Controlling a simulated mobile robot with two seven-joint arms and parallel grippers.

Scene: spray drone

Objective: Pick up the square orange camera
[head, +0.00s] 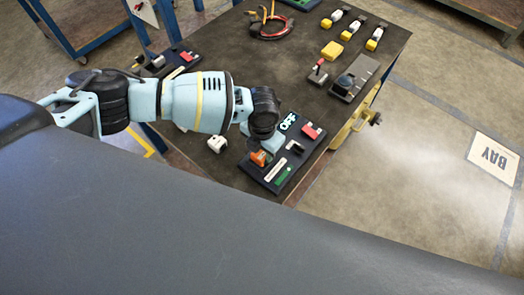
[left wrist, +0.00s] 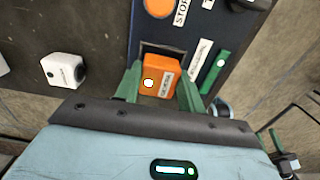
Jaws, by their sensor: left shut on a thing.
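The square orange camera (left wrist: 161,75) sits at a dark square recess in a dark blue board (left wrist: 150,30). In the left wrist view my left gripper (left wrist: 160,88) has its green fingers on both sides of the camera and is shut on it. In the head view the orange camera (head: 259,158) shows at the left part of the board (head: 274,179), just below my left gripper (head: 262,146). The fingers are mostly hidden there. I cannot tell whether the camera is lifted.
A white camera (head: 217,143) lies on the table (head: 270,80) left of the board. The board also bears a green strip (left wrist: 215,72), a red part (head: 311,131) and labels. A grey device (head: 354,77), a yellow block (head: 332,50) and several yellow-white items stand farther back.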

